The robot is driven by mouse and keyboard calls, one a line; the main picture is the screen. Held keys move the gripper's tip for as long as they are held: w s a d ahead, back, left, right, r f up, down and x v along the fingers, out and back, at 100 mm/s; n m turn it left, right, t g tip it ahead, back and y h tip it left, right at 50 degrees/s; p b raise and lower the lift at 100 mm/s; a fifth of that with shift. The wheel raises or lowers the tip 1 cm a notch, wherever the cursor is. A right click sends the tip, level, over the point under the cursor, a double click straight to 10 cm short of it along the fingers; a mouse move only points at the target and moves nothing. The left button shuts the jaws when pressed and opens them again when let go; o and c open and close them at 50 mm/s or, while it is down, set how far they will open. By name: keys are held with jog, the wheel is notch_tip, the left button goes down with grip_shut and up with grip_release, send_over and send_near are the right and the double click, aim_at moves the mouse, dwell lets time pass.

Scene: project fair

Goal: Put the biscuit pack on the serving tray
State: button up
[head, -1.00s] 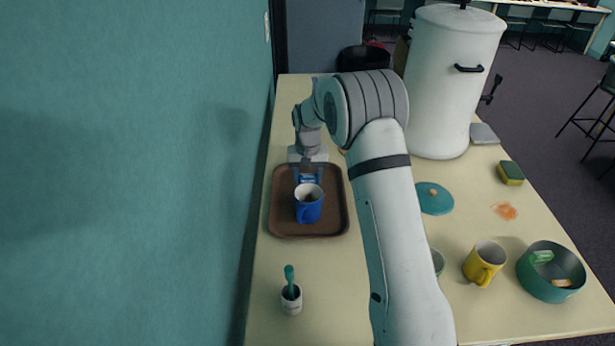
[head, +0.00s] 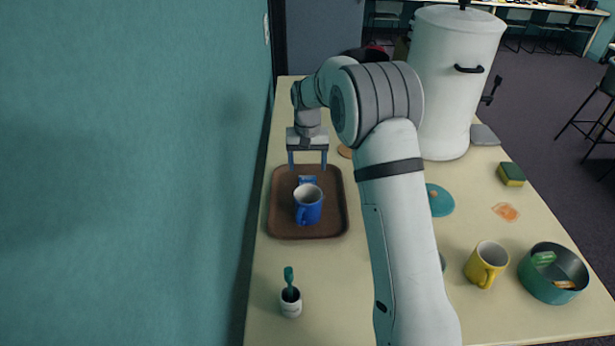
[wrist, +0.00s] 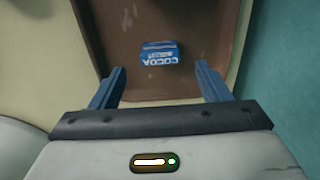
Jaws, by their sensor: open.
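The brown serving tray (head: 283,222) lies on the table near the wall. A small blue pack (head: 307,180) lies on it behind a blue mug (head: 308,206), which partly hides the pack. In the wrist view the pack (wrist: 160,52) shows lettering reading COCOA and lies flat on the tray (wrist: 130,25); I cannot tell whether it is the biscuit pack. My gripper (head: 308,168) is open and empty above the tray's far edge, apart from the pack. Its blue fingers (wrist: 160,68) are spread wide in the wrist view.
A teal bowl (head: 535,283) holding a green packet (head: 543,258) and an orange item stands front right. A yellow mug (head: 484,264), a teal lid (head: 439,200), a sponge (head: 511,174) and a white urn (head: 450,90) share the table. A small cup (head: 291,303) stands in front of the tray.

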aim_at(307, 177)
notch_tip(307, 177, up, 6)
jog(key=s+d+r+t, duration=0.1)
jog(key=s+d+r, duration=0.4)
jog(key=s, duration=0.3)
jog(key=s+d+r+t, duration=0.1)
jog(key=s+d+r, duration=0.35)
jog(key=s, duration=0.35)
jog(key=s+d+f, duration=0.1)
jog(key=s+d, duration=0.1)
jog(key=s, duration=0.8)
jog(key=s+d+f+t, duration=0.1)
jog(key=s+d, duration=0.1)
jog(key=s, duration=0.8)
jog(key=shift+s+d+f, duration=0.15)
jog(key=shift+d+f, duration=0.2)
jog(key=shift+f, duration=0.05)
jog(key=shift+c, duration=0.2)
